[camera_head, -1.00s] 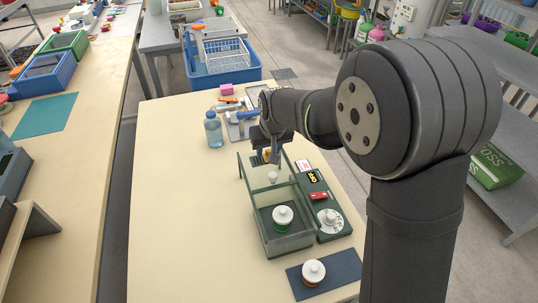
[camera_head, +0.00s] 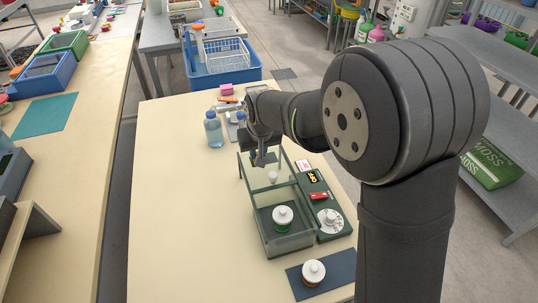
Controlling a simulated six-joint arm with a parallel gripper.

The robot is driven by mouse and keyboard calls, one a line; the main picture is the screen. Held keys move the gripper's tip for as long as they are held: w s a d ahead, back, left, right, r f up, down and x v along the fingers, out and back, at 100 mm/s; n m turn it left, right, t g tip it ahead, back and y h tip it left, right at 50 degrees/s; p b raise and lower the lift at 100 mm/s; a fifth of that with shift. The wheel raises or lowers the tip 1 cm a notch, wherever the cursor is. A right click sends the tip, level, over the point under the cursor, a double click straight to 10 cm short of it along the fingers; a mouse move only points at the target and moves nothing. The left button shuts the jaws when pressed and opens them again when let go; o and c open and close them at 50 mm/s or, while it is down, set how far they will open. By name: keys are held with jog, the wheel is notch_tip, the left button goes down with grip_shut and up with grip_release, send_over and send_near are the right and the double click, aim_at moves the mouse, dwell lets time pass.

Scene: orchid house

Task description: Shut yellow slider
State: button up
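A clear case with green edges (camera_head: 287,242) stands on the cream table. A small yellow patch, likely the yellow slider (camera_head: 254,157), shows at the case's far end, mostly hidden by my gripper. My gripper (camera_head: 260,163) points down at that far end, close to the yellow patch. I cannot tell whether they touch, or whether the fingers are open or shut. Inside the case are a white-lidded green jar (camera_head: 283,216) and a small white knob-like thing (camera_head: 272,176).
Right of the case is a dark green control box with a red switch (camera_head: 318,196) and a white dial (camera_head: 330,221). A white-lidded jar (camera_head: 313,271) sits on a dark blue mat (camera_head: 341,268) in front. A water bottle (camera_head: 214,130) stands behind left. The table's left side is clear.

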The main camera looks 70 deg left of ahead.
jog(key=o, duration=0.7)
jog(key=shift+s, duration=0.15)
jog(key=shift+r, duration=3.5)
